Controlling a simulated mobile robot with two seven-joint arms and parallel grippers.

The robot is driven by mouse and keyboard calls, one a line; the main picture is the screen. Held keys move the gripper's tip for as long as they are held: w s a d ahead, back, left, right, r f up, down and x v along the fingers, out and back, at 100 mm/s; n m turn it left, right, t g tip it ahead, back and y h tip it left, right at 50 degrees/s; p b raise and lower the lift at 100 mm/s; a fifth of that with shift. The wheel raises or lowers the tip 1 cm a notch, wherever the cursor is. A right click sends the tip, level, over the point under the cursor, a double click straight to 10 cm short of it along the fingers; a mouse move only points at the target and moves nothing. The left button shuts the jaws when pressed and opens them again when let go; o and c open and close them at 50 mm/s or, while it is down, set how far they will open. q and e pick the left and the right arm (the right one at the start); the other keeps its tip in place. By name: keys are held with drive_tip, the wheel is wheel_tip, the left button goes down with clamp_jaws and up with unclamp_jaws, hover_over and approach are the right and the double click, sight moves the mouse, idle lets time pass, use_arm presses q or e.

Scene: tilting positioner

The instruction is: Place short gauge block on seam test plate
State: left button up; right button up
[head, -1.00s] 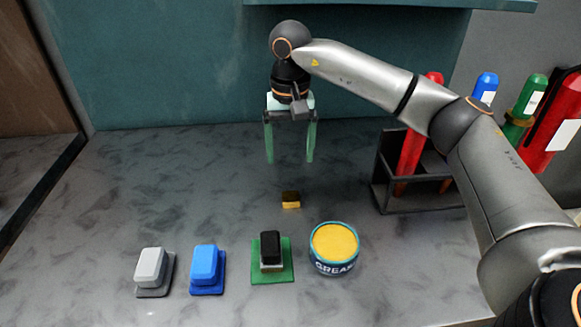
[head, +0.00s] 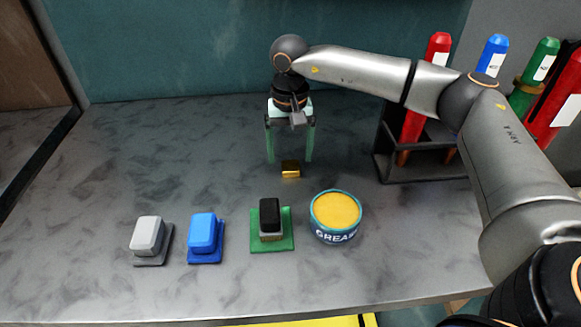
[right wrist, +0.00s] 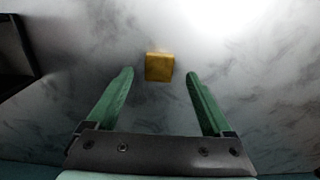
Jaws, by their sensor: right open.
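A small brass-coloured block (head: 290,168), which looks like the short gauge block, lies on the grey bench behind the row of other items. It also shows in the right wrist view (right wrist: 159,67), centred just beyond the gap between the fingertips. My right gripper (head: 289,161) points down with its green fingers apart and empty, just above or behind the block; the exact height is hard to judge. Its fingers also show in the right wrist view (right wrist: 160,73). A green plate (head: 285,242) carries a black-topped block (head: 270,216). I cannot tell which item is the seam test plate. My left gripper is out of view.
A blue block on a blue plate (head: 203,236) and a grey block on a grey plate (head: 148,237) stand at front left. A grease tin (head: 335,216) stands right of the green plate. A dark rack (head: 410,172) with bottles is at right. The left bench is clear.

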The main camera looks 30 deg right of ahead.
sight(290, 165)
drive_tip(key=shift+f, duration=1.5)
drive_tip(key=shift+c, duration=0.2)
clamp_jaws()
drive_tip(key=shift+r, duration=0.1)
